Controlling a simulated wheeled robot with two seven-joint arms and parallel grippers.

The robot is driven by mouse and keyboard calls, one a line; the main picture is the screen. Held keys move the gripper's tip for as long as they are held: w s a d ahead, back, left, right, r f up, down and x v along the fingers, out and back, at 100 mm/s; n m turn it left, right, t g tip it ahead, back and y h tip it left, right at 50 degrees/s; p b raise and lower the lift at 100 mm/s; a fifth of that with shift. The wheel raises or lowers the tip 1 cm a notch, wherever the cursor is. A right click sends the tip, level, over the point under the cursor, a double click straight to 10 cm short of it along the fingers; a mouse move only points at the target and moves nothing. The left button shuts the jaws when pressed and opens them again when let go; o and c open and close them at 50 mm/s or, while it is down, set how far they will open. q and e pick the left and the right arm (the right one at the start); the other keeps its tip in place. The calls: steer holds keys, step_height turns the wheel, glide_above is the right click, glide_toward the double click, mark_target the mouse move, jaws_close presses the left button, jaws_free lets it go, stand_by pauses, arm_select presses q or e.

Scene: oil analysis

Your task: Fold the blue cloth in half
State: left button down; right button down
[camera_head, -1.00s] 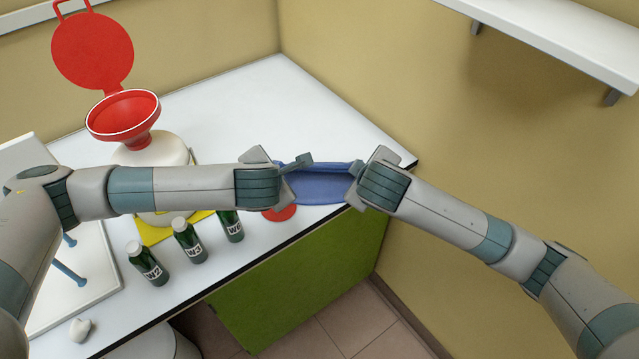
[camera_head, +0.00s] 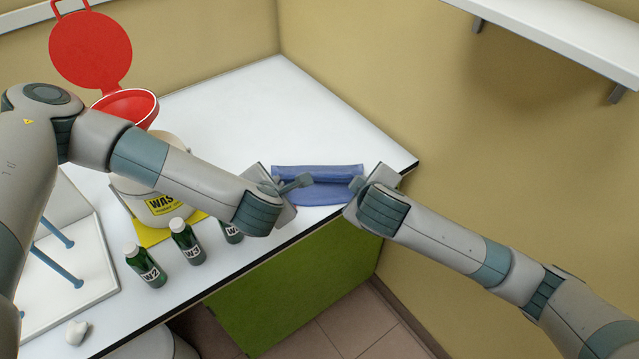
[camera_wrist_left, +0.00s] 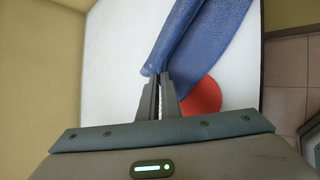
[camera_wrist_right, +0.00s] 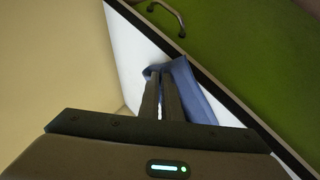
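The blue cloth (camera_head: 318,172) lies at the counter's front edge, near its right corner. A raised strip runs along its far side, with a flatter part in front. My left gripper (camera_head: 303,181) is at the cloth's left end; in the left wrist view its fingers (camera_wrist_left: 160,78) are nearly together on a corner of the raised strip (camera_wrist_left: 178,40). My right gripper (camera_head: 358,185) is at the right end; in the right wrist view its fingers (camera_wrist_right: 161,76) are close together on bunched cloth (camera_wrist_right: 190,88). The grippers partly hide both ends.
Green bottles (camera_head: 187,243) stand along the counter's front, left of the cloth. A white container (camera_head: 160,205) with a red funnel (camera_head: 128,104) stands behind them. A red disc (camera_wrist_left: 200,96) lies beside the cloth. The white counter (camera_head: 270,110) behind is clear.

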arm_select(q)
steer(key=shift+a+f, duration=0.1)
steer(key=shift+a, duration=0.15)
arm_select(e)
steer(key=shift+d, duration=0.15)
arm_select(q)
steer(key=c, duration=2.1)
jaws_free()
arm_select(e)
steer(key=c, duration=2.1)
jaws_free()
arm_select(q)
steer(key=o, duration=0.4)
arm_select(e)
steer(key=o, duration=0.4)
arm_select(q)
steer(key=shift+d, duration=0.1)
